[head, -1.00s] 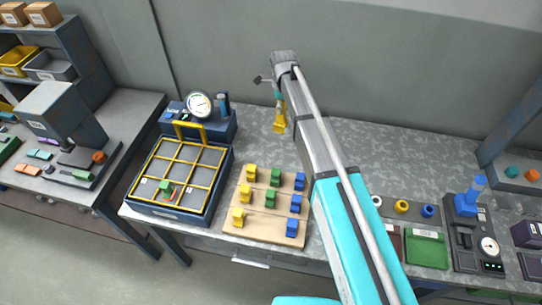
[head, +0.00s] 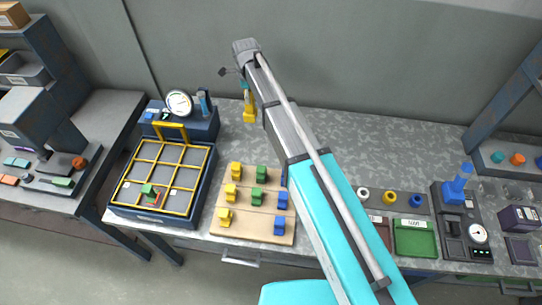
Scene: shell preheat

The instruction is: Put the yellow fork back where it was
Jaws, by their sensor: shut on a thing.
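My gripper (head: 246,92) is high over the back of the table, right of the gauge box, pointing down. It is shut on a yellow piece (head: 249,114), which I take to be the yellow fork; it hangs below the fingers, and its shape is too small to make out. A wooden board (head: 251,208) stands at the front of the table with three yellow pieces (head: 231,193), two green ones (head: 258,196) and three blue ones (head: 280,225). The front row's middle spot is empty. My arm partly hides the back blue piece.
A dark tray with a yellow grid (head: 186,152) is left of the board, with a green piece (head: 149,189) in it. Behind it is a gauge box (head: 184,122). Rings (head: 390,197), a green tray (head: 413,236) and a blue-handled device (head: 456,190) stand right. The table's back middle is clear.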

